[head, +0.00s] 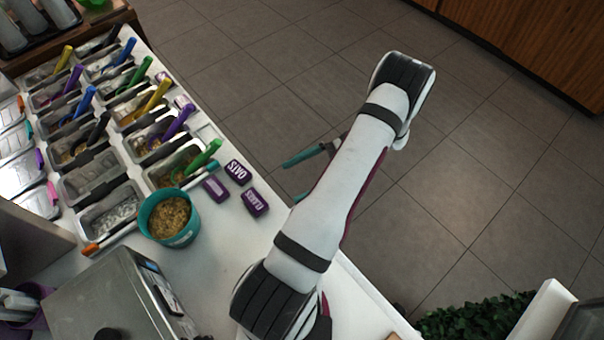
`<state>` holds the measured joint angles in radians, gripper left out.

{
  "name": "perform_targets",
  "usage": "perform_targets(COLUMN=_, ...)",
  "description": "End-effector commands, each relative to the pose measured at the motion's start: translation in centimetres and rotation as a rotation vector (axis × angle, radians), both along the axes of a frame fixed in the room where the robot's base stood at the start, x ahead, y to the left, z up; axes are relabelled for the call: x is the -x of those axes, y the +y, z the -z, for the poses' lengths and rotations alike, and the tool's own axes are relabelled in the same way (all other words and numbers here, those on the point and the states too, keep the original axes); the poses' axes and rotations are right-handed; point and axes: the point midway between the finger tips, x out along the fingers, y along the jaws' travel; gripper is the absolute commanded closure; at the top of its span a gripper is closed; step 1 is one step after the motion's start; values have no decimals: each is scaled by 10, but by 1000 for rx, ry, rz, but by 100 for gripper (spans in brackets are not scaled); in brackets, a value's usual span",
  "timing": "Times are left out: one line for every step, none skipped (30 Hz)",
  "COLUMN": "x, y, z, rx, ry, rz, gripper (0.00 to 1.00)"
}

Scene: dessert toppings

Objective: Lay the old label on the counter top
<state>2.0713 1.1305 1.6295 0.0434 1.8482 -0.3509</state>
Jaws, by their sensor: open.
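Three purple labels with white lettering lie on the white counter top (225,235), beside the topping bins. One label (237,171) reads OATS. A second label (215,189) lies to its left and a third label (255,202) lies below it; their lettering is too small to read surely. I cannot tell which is the old label. My gripper (291,181), with teal fingers, is open and shows against the floor, right of the labels and apart from them. My arm partly hides it. I see nothing between the fingers.
A teal tub (171,217) of brown crumbs stands left of the labels. Metal bins (113,211) with coloured scoop handles fill the counter's left side. A grey scale-like device (100,305) stands at the front left. White counter right of the tub is clear.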

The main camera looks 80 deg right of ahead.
Motion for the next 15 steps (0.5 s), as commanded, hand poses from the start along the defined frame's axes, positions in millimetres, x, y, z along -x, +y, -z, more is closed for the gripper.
perform_targets(x=6, y=-3, z=-2, rx=1, ry=1, rz=1, gripper=0)
perform_targets(x=9, y=-4, z=-3, rx=2, ry=1, rz=2, gripper=0)
perform_targets(x=12, y=-5, z=-5, rx=-1, ry=0, rz=0, gripper=0)
perform_targets(x=13, y=-5, z=-5, rx=0, ry=1, rz=0, gripper=0)
perform_targets(x=14, y=-6, z=-5, rx=0, ry=1, rz=0, gripper=0)
perform_targets(x=15, y=-6, z=-6, rx=0, ry=1, rz=0, gripper=0)
perform_targets(x=15, y=-6, z=-6, rx=0, ry=1, rz=-2, gripper=0)
perform_targets(x=13, y=-6, z=-7, rx=2, ry=4, rz=-9, gripper=0)
perform_targets(x=7, y=-7, z=-12, rx=10, ry=13, rz=-36, gripper=0)
perform_targets(x=-2, y=-7, z=-18, rx=20, ry=26, rz=-74, gripper=0)
perform_targets(x=-14, y=-6, z=-26, rx=35, ry=45, rz=-127, gripper=0)
perform_targets(x=-35, y=-3, z=-41, rx=66, ry=78, rz=-223, gripper=0)
perform_targets(x=-54, y=2, z=-53, rx=97, ry=105, rz=-311, gripper=0)
perform_targets(x=-75, y=9, z=-67, rx=132, ry=133, rz=-404, gripper=0)
perform_targets(x=-102, y=24, z=-86, rx=189, ry=169, rz=-536, gripper=0)
